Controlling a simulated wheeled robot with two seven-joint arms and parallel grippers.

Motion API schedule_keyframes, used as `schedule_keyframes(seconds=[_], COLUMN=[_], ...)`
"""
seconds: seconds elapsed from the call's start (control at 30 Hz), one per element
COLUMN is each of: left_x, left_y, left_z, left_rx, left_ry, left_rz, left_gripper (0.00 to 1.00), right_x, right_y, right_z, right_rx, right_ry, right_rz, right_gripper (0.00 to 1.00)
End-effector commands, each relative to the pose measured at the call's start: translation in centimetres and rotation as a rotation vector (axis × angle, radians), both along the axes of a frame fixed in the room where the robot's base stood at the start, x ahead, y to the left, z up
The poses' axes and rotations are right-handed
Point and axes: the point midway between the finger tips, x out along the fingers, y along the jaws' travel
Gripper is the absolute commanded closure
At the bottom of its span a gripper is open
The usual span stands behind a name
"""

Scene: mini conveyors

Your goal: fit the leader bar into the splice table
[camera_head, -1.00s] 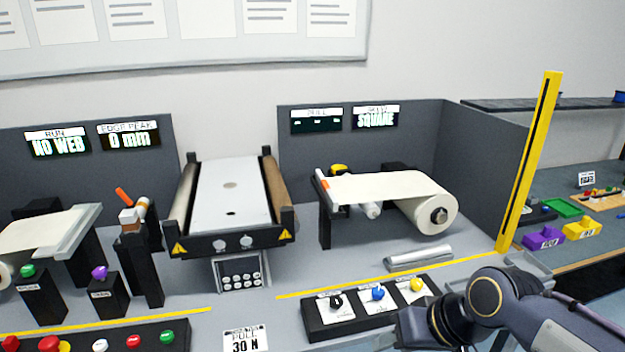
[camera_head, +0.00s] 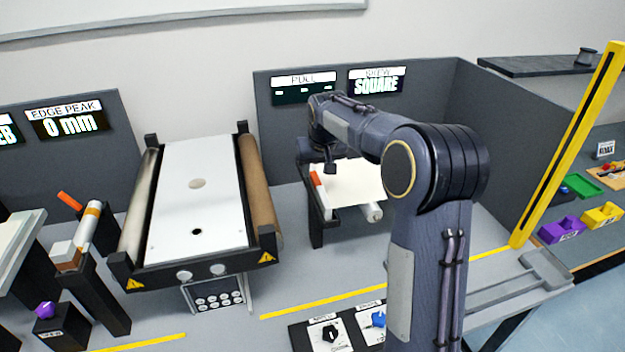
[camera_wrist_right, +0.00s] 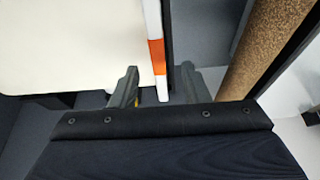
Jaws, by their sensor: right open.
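The leader bar (camera_head: 322,195), white with an orange band, lies along the left edge of the cream web (camera_head: 352,182) on the right-hand stand. My right gripper (camera_head: 330,162) is over the bar's far part. In the right wrist view my right gripper (camera_wrist_right: 160,82) is open, with the leader bar (camera_wrist_right: 155,45) running between its two fingers; contact cannot be told. My left gripper is out of view.
A yellow post (camera_head: 570,145) stands at the right. A knob panel (camera_head: 325,335) lies in front, and grey bench shows between table and stand.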

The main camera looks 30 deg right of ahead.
Motion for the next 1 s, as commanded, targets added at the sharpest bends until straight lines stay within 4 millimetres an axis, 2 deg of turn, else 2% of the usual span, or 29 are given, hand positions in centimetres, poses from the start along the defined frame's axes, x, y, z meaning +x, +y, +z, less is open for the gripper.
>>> schedule_keyframes(seconds=[0.33, 0.67, 0.9, 1.0], left_x=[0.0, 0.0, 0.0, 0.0], left_y=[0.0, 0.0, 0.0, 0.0], left_z=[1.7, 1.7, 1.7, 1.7], left_rx=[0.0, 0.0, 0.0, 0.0], left_ry=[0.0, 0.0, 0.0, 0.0], left_rz=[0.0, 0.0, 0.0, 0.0], left_gripper=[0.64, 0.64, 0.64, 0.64], right_x=[1.5, 1.8, 1.8, 1.8], right_y=[-0.7, -0.8, -0.8, -0.8], right_z=[-4.4, -5.1, -5.1, -5.1], right_rx=[0.001, 0.001, 0.001, 0.001], right_ry=[0.004, 0.0, 0.0, 0.0], right_rz=[-0.001, 0.0, 0.0, 0.0], right_gripper=[0.58, 0.59, 0.91, 1.0])
